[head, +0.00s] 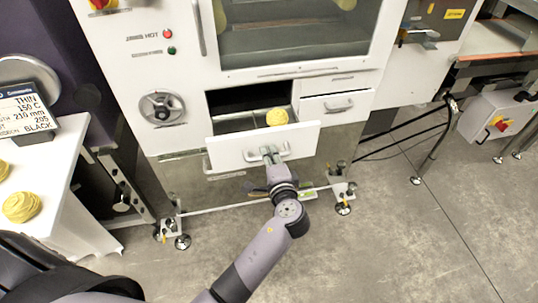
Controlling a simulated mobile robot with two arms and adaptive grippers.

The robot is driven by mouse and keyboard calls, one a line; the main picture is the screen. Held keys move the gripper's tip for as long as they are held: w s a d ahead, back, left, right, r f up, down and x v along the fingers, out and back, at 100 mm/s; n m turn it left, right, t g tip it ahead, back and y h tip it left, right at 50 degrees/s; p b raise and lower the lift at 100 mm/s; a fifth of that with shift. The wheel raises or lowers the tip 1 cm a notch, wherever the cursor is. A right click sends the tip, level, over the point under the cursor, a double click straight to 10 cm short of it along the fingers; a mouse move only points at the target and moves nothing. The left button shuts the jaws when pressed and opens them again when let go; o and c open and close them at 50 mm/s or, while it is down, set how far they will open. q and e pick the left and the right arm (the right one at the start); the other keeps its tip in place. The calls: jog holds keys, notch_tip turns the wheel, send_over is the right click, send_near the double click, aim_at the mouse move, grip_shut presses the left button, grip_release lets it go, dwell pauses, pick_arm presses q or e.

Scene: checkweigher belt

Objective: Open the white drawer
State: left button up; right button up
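The white drawer (300,140) stands pulled out of the machine's front, with its dark opening and grey inside showing behind the front panel. A yellow ball-like item (277,117) sits inside it near the front panel. My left gripper (269,154) is at the pale handle (284,150) on the drawer front, its fingers close together and apparently shut on it. The exact finger contact is small in the picture. My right gripper is not in view.
A smaller white drawer (336,104) to the right is shut. The floor (400,240) at the right is clear.

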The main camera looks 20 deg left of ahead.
pick_arm(q)
jog(key=o, duration=0.5)
jog(key=shift+c, duration=0.2)
jog(key=v, duration=0.7)
jog(key=shift+s, duration=0.2)
jog(key=shift+d, duration=0.15)
jog(key=s+f+g+h, duration=0.2)
jog(key=s+f, duration=0.2)
jog(key=f, duration=0.7)
jog(key=s+d+f+g+h, duration=0.15)
jog(key=s+f, duration=0.25)
jog(key=f, duration=0.8)
jog(key=s+f+g+h, duration=0.3)
jog(key=s+f, duration=0.2)
jog(key=f, duration=0.6)
jog(key=s+a+f+n+g, duration=0.1)
jog(key=s+a+f+n, duration=0.2)
jog(key=s, duration=0.6)
jog(key=s+a+f+n+g+h, duration=0.1)
jog(key=s+a+f+n+g, duration=0.1)
jog(key=s+f, duration=0.6)
jog(key=s+a+f+n+g+h, duration=0.1)
jog(key=s+a+f+n+g, duration=0.1)
jog(key=s, duration=0.9)
notch_tip(320, 180, down, 3)
jog(key=a+n, duration=0.1)
jog(key=a, duration=0.1)
jog(key=shift+s+a+f+n, duration=0.2)
jog(key=shift+s+a+n, duration=0.05)
jog(key=shift+n, duration=0.15)
